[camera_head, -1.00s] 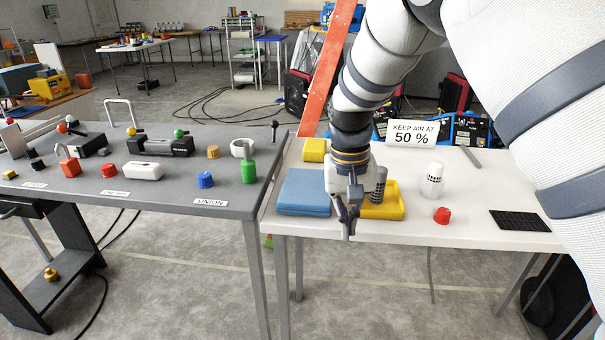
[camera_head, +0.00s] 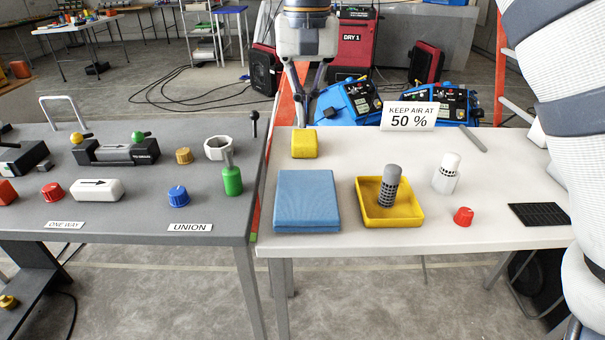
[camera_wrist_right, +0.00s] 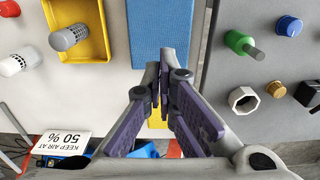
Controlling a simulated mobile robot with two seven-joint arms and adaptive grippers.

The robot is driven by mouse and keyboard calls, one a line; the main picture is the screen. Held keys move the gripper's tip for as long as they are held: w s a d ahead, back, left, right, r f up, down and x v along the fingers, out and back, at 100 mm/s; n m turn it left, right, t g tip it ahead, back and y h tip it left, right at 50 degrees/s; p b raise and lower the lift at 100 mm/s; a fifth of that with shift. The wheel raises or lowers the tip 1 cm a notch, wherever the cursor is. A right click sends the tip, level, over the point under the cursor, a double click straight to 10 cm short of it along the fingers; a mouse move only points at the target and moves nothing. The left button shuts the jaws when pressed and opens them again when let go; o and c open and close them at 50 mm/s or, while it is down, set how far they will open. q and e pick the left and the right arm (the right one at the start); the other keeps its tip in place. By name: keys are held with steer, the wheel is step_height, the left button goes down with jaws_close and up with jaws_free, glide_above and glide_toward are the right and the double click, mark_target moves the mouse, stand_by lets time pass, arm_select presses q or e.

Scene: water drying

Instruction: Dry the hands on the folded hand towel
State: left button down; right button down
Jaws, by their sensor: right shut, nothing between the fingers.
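The folded blue hand towel (camera_head: 307,199) lies flat on the white table, near its left front corner. It also shows at the top of the right wrist view (camera_wrist_right: 158,30). My right gripper (camera_head: 301,122) is raised beyond the towel, at the back edge of the white table, apart from the towel in the head view. Its fingers are shut with nothing between them, and in the wrist view (camera_wrist_right: 160,80) the tips overlap the towel's edge in the picture. My left gripper is not in view.
A yellow sponge-like block (camera_head: 304,144) sits behind the towel. A yellow tray (camera_head: 411,217) holding a grey perforated cylinder (camera_head: 390,187) stands to its right. A white bottle (camera_head: 447,174), red cap (camera_head: 463,216) and sign (camera_head: 409,116) are farther right. A grey table (camera_head: 120,215) adjoins left.

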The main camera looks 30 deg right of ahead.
mark_target(305, 190)
step_height(305, 190, down, 14)
steer(key=shift+w+f, duration=0.1)
stand_by(0.4)
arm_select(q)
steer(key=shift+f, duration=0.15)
